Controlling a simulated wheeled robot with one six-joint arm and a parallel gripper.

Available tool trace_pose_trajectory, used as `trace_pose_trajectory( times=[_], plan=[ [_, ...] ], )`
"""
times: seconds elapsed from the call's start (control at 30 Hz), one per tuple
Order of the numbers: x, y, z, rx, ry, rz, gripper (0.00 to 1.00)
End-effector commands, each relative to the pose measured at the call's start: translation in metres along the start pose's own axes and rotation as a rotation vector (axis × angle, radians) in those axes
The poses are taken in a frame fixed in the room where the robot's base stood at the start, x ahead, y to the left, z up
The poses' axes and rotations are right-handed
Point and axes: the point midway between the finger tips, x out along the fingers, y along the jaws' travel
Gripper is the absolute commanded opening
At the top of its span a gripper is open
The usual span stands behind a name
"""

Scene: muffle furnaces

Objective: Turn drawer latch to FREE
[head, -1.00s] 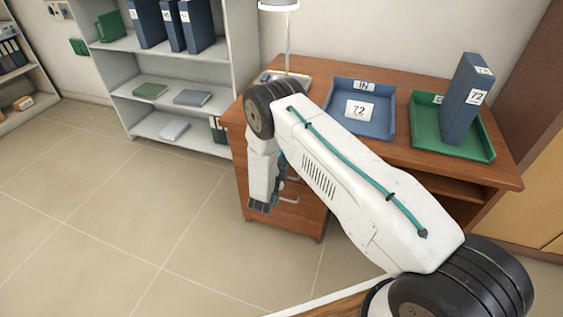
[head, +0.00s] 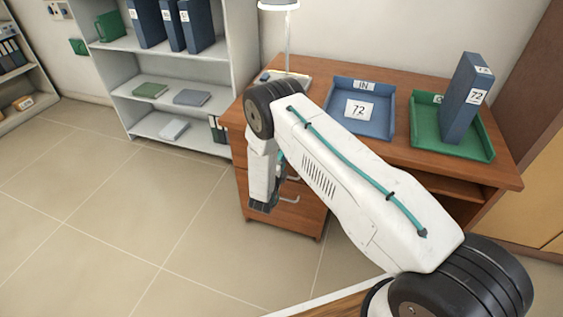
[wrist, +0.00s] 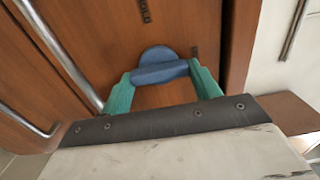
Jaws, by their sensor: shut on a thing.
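The drawer latch (wrist: 158,66) is a blue knob with a round disc and a raised bar across it, on the brown wooden drawer front (wrist: 75,40). My gripper (wrist: 160,78) has its two teal fingers on either side of the knob's bar, shut on it. The word HOLD (wrist: 145,12) shows on the wood above and left of the knob. In the head view my gripper (head: 264,203) is at the desk's drawers, and my wrist hides the latch.
Metal bar handles (wrist: 62,52) run along the drawer fronts beside my gripper. The desk (head: 410,172) carries a blue IN tray (head: 384,128), a green tray (head: 424,135) with a blue binder (head: 460,112), and a lamp (head: 288,40). The floor to the left is clear.

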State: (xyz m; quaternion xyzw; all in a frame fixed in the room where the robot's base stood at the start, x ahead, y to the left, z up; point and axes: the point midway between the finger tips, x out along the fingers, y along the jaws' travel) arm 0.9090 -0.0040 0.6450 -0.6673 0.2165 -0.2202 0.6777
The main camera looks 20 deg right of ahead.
Motion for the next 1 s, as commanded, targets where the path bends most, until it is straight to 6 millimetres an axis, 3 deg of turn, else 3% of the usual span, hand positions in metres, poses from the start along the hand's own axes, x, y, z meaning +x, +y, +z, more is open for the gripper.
trace_pose_trajectory(
  times=[0.07, 0.1, 0.17, 0.47, 0.8, 1.0],
  plan=[
    [0.000, 0.001, -0.002, 0.000, 0.003, 0.002, 0.39],
    [0.000, 0.001, -0.002, -0.001, 0.003, 0.002, 0.73],
    [0.000, 0.001, -0.001, -0.001, 0.002, 0.002, 0.84],
    [-0.002, 0.001, 0.000, -0.001, 0.000, 0.001, 0.84],
    [-0.054, 0.001, 0.000, -0.004, -0.001, 0.003, 0.84],
    [-0.075, 0.001, -0.001, -0.002, 0.001, 0.002, 0.84]
  ],
)
